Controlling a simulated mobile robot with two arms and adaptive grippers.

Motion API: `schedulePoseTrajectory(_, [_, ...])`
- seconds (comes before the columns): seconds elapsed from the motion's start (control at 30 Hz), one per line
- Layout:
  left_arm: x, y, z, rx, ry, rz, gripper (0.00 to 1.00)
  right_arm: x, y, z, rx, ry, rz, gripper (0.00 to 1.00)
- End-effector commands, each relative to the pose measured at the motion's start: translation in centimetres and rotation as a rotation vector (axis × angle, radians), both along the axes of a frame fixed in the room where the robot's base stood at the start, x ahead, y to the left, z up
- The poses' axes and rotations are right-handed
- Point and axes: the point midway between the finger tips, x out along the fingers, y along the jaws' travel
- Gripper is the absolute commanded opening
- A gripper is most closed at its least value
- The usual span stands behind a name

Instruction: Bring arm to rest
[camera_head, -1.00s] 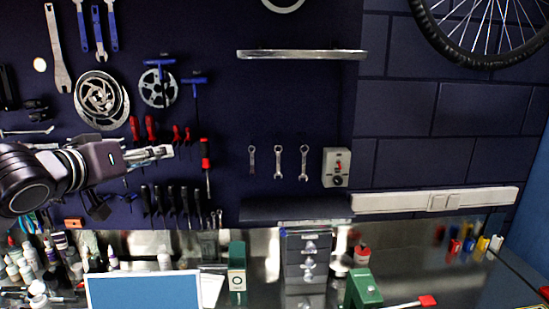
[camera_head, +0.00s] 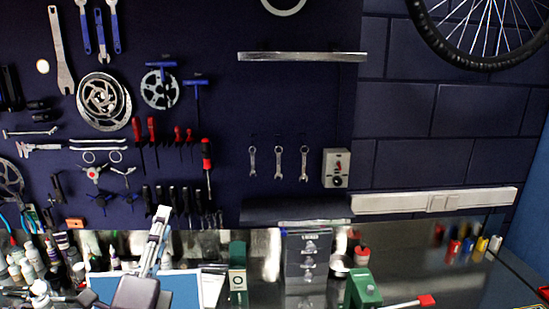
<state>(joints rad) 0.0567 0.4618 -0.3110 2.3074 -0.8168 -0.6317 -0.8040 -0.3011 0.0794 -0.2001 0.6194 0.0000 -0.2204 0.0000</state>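My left gripper (camera_head: 161,213) is in the lower left of the head view, with its fingers pointing up. It is in front of the blue panel (camera_head: 184,286) and the bench's back edge. The fingers are seen nearly edge-on and look close together, so I cannot tell whether they are open or shut. I see nothing held in them. The rest of the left arm is cut off by the bottom edge. My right gripper is not in view.
The dark tool wall holds wrenches, screwdrivers (camera_head: 152,131) and a brake disc (camera_head: 103,101). Bottles (camera_head: 35,258) crowd the bench's left. A small drawer unit (camera_head: 307,256) and a green vise-like block (camera_head: 362,290) stand centrally. The bench is clearer at right.

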Motion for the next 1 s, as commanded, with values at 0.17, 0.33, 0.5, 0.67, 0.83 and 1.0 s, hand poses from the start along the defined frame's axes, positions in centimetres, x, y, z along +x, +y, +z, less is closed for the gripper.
schedulePoseTrajectory(0.17, [-2.5, 3.7, -13.2, -0.546, 0.355, 0.089, 0.37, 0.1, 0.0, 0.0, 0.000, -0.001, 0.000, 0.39])
schedulePoseTrajectory(0.33, [-8.5, 4.2, -24.8, -0.984, 0.647, 0.251, 0.37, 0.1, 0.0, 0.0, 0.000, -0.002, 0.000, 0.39])
schedulePoseTrajectory(0.5, [-16.5, 2.6, -33.0, -1.323, 0.884, 0.451, 0.37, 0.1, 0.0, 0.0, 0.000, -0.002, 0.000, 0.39])
schedulePoseTrajectory(0.67, [-23.5, 0.5, -37.4, -1.541, 1.048, 0.636, 0.37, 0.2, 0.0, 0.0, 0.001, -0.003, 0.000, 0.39])
schedulePoseTrajectory(0.83, [-29.4, -1.7, -40.6, -1.693, 1.173, 0.815, 0.37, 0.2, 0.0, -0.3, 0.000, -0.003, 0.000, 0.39])
schedulePoseTrajectory(1.0, [-28.0, -1.7, -46.8, -1.675, 1.183, 0.823, 0.37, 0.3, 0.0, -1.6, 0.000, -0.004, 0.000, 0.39])
